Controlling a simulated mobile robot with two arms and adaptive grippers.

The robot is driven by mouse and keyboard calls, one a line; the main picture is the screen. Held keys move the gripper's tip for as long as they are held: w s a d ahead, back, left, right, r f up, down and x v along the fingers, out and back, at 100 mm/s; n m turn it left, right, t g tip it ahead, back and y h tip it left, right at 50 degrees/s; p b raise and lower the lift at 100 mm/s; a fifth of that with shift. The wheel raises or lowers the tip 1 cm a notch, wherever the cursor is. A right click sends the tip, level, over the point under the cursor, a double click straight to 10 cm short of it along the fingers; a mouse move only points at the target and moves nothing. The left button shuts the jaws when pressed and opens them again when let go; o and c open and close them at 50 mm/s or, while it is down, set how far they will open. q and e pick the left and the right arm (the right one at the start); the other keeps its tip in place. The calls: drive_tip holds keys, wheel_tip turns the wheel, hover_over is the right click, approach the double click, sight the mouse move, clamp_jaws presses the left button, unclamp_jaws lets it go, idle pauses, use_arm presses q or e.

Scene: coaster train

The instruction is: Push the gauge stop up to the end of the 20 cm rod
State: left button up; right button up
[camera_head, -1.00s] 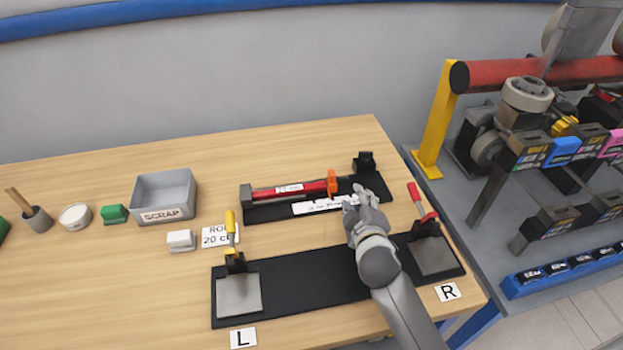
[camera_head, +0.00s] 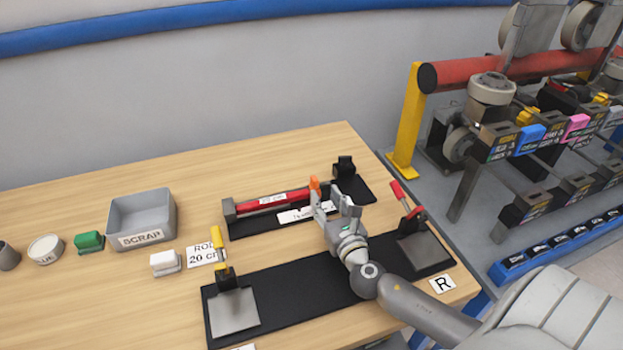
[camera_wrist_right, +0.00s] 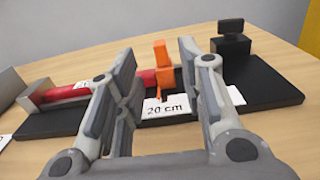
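The red rod (camera_head: 288,196) lies along the black gauge base (camera_head: 243,227), its left end at a grey end block (camera_head: 229,210). The orange gauge stop (camera_head: 315,187) stands near the rod's right end; I cannot tell whether they touch. My right gripper (camera_head: 335,203) is open at the gauge. In the right wrist view the orange stop (camera_wrist_right: 162,65) shows between the two spread fingers of the gripper (camera_wrist_right: 158,70), beyond them and nearer the right finger. The rod (camera_wrist_right: 72,91) is partly hidden behind the left finger. My left gripper is not in view.
A black clamp (camera_head: 345,168) stands at the gauge's right end. In front lies a black fixture (camera_head: 290,277) with a yellow-handled clamp (camera_head: 218,250) and a red-handled clamp (camera_head: 402,198). A grey scrap bin (camera_head: 142,216) and a green block (camera_head: 89,242) stand at the left.

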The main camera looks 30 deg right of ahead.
sight(316, 183)
drive_tip(key=x, duration=0.8)
drive_tip(key=shift+w+d+p, duration=0.1)
drive_tip(key=shift+w+p, duration=0.15)
drive_tip(key=shift+p, duration=0.15)
drive_tip(key=shift+c, duration=0.4)
clamp_jaws()
